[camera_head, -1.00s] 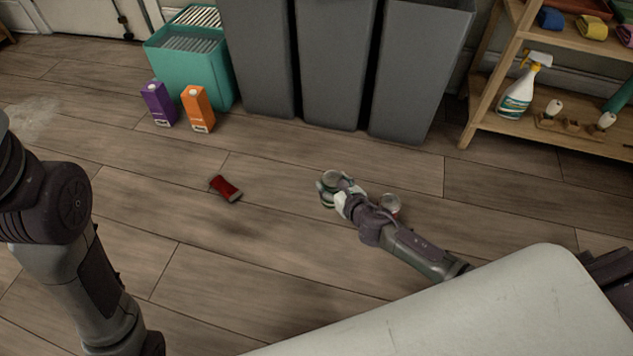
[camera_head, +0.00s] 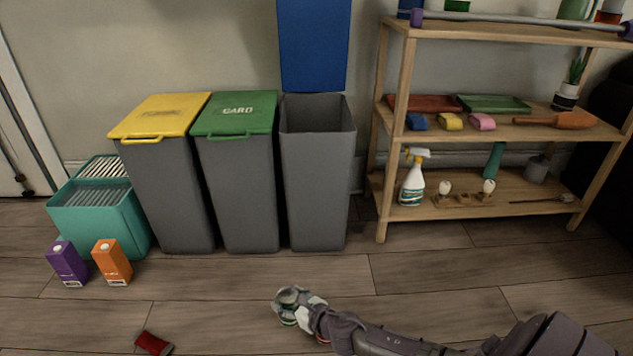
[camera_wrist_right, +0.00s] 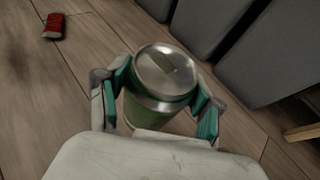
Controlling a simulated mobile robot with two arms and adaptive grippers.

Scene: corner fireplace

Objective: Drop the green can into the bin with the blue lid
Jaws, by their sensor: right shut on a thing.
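The green can (camera_wrist_right: 160,85) with its silver top is between the fingers of my right gripper (camera_wrist_right: 160,98) in the wrist view, and the gripper is shut on it. In the head view my right gripper (camera_head: 294,308) is low in front of the bins, with the can (camera_head: 290,293) partly hidden by the fingers. The grey bin with the blue lid (camera_head: 318,170) stands rightmost of the bins. Its blue lid (camera_head: 313,45) is raised against the wall and its top is open. My left gripper is not in view.
Yellow-lidded (camera_head: 168,180) and green-lidded (camera_head: 236,180) bins stand shut to the left. A teal crate (camera_head: 105,215), purple carton (camera_head: 68,265) and orange carton (camera_head: 112,263) are further left. A crushed red can (camera_head: 153,342) lies on the floor. A wooden shelf (camera_head: 398,120) stands right.

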